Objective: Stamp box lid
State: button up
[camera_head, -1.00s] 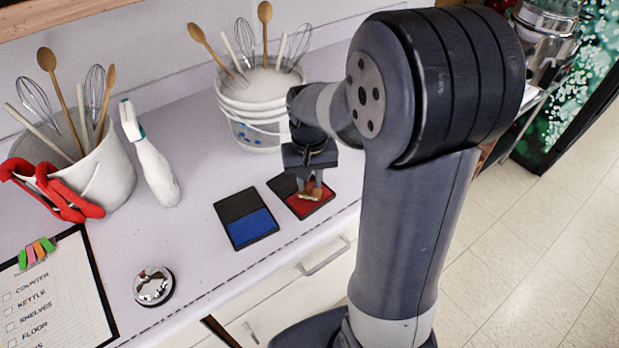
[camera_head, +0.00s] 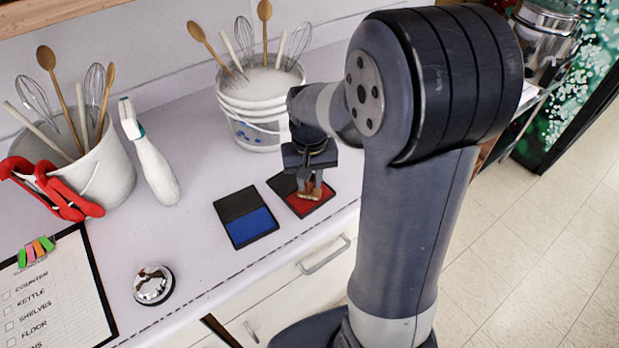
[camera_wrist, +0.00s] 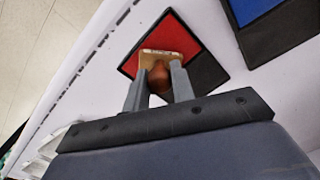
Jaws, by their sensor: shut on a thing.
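My gripper (camera_head: 311,183) is shut on a wooden stamp (camera_head: 312,194) with a brown handle and a tan block. In the wrist view the stamp (camera_wrist: 160,75) sits between the two fingers. The stamp is over the red ink pad (camera_head: 325,190), which shows red and black halves; I cannot tell for sure whether it touches the pad. The red pad also shows in the wrist view (camera_wrist: 178,40). A blue ink pad (camera_head: 251,224) lies to its left on the counter. No box or lid shows in either view.
A white bucket of utensils (camera_head: 255,100) stands behind my gripper. Counter between the bottle and blue pad is clear.

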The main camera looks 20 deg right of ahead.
jog(key=shift+f, duration=0.1)
notch_tip(320, 180, up, 7)
jog(key=p, duration=0.6)
dwell(0.4)
